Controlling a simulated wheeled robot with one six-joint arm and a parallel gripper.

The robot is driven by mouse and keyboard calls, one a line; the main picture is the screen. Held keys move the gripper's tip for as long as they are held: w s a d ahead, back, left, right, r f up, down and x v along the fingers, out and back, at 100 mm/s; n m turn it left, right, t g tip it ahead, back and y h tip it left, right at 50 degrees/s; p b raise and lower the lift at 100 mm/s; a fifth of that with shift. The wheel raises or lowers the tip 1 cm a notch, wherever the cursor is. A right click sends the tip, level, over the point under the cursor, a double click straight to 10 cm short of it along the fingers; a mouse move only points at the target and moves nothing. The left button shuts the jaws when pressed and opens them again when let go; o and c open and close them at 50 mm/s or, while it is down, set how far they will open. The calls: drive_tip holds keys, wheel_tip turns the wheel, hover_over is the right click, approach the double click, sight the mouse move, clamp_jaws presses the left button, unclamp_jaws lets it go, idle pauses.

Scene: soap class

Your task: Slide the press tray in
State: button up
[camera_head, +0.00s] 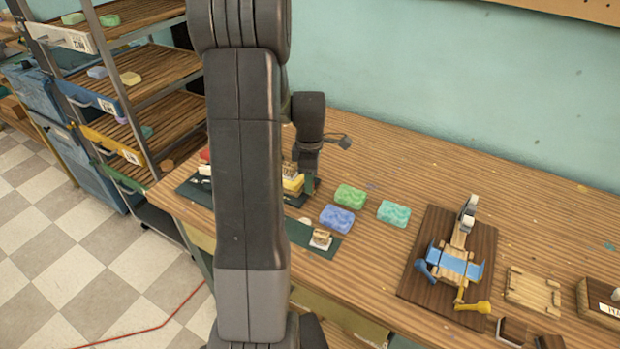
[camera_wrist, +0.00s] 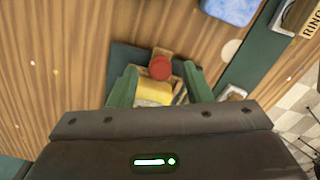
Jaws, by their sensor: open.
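My gripper (camera_wrist: 160,92) is open, its two green fingers pointing down on either side of a small wooden piece with a yellow block (camera_wrist: 153,92) and a red round knob (camera_wrist: 160,67). I cannot tell if the fingers touch it. In the head view my gripper (camera_head: 303,183) is at the yellow block (camera_head: 292,184) on a dark mat, partly behind my arm. A wooden device with blue flaps and a yellow-ended lever (camera_head: 455,262) stands on a dark board at the right; it looks like a press. I cannot make out for certain which part is the press tray.
Green (camera_head: 350,196), blue (camera_head: 337,219) and teal (camera_head: 393,213) soap bars lie right of my gripper. A wooden slatted tray (camera_head: 533,290) lies right of the device. A rack with wooden shelves (camera_head: 135,65) stands at the left. The bench back is mostly clear.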

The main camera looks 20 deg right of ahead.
drive_tip(key=shift+f, duration=0.4)
clamp_jaws()
drive_tip(key=w+a, duration=0.2)
drive_tip(key=w, duration=0.1)
drive_tip(key=w+a, duration=0.3)
drive_tip(key=shift+w+a, duration=0.15)
drive_tip(key=shift+a, duration=0.15)
unclamp_jaws()
drive_tip(key=shift+r, duration=0.15)
